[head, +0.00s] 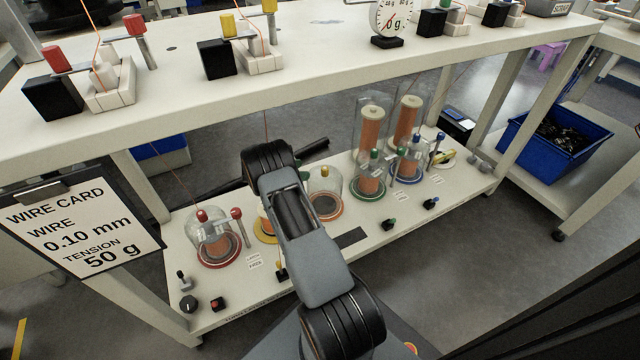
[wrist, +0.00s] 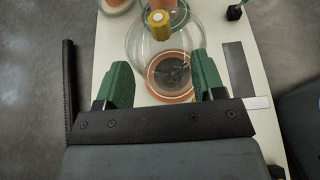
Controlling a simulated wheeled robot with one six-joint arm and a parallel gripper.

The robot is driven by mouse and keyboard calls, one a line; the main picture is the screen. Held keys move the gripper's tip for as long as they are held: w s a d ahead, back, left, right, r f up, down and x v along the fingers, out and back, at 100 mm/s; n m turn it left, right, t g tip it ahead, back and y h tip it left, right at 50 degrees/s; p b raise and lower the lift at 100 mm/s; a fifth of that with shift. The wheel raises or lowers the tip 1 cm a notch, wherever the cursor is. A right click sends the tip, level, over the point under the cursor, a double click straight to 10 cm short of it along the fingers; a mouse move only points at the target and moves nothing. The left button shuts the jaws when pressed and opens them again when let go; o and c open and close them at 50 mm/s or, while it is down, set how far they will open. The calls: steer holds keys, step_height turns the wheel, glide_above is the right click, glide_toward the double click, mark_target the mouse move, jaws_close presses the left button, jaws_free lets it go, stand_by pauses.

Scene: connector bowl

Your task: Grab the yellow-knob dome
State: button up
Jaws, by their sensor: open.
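The yellow-knob dome (head: 324,186) is a clear glass cover with a yellow knob on top. It stands on the low shelf, over an orange-red ring, just right of my arm. In the wrist view the dome (wrist: 140,44) lies ahead of my gripper, with its yellow knob (wrist: 159,20) near the top edge. My gripper (wrist: 160,60) is open and empty. Its two green fingers overlap the dome's lower part in that picture, left and right of the ring; the knob is beyond the fingertips.
A red-knob dome (head: 208,236) stands left on the shelf (head: 345,257). A yellow ring (head: 264,228) is partly hidden by my arm. Green-knob (head: 371,178) and blue-knob (head: 407,163) domes with tall spools stand to the right. The upper bench (head: 300,75) overhangs behind.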

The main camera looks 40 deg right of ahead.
mark_target(325, 168)
steer(key=b+x, duration=0.1)
steer(key=x, duration=0.5)
steer(key=shift+f+b, duration=0.15)
steer(key=shift+b, duration=0.2)
steer(key=shift+b+x, duration=1.6)
steer(key=shift+x, duration=0.95)
jaws_close()
